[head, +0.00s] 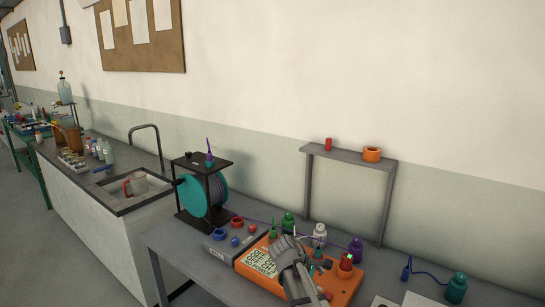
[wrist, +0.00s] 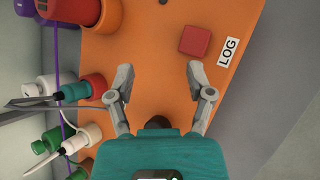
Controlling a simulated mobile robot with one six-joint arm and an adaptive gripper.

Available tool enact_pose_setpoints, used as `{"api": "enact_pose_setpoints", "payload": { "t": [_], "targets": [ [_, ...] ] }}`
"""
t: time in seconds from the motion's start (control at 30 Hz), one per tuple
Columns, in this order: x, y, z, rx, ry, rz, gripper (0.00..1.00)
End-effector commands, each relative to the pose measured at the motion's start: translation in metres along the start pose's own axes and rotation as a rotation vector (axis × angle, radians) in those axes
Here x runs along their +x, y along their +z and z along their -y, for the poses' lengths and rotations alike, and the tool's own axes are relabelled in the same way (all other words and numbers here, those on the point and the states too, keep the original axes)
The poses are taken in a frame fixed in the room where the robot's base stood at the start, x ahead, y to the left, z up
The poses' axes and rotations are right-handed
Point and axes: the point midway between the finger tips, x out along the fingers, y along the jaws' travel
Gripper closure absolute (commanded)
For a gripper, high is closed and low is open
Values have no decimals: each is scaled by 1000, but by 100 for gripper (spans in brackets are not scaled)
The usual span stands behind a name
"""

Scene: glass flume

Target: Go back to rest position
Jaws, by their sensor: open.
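My gripper (head: 298,264) is over the orange board (head: 345,286) on the grey bench. In the wrist view my gripper (wrist: 160,80) has its two fingers spread wide apart, with nothing between the tips. The orange board (wrist: 150,50) lies beyond the fingers, with a red block (wrist: 195,41) and a "LOG" label ahead of the right finger. A teal object (wrist: 165,150) fills the bottom middle of the wrist view, close to the camera. In the head view, my gripper and arm hide part of the board.
A grey raised shelf (head: 345,154) stands behind the board, bearing a red cylinder (head: 328,144) and an orange ring (head: 372,154). Green, white and purple bottles stand around the board. A teal reel (head: 196,196) on a dark stand is at left. A sink (head: 130,190) lies farther left.

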Motion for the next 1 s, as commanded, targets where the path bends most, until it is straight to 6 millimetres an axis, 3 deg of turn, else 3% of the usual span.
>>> {"api": "enact_pose_setpoints", "payload": {
  "t": [0.03, 0.27, 0.6, 0.8, 1.0],
  "targets": [
    [4, 12, 12, 72, -37, -28, 32],
    [15, 36, 54, 403, -214, -142, 32],
    [11, 66, 114, 900, -535, -241, 32],
    [4, 74, 133, 1074, -666, -254, 32],
    [3, 74, 135, 1116, -698, -255, 32]
  ]
}}
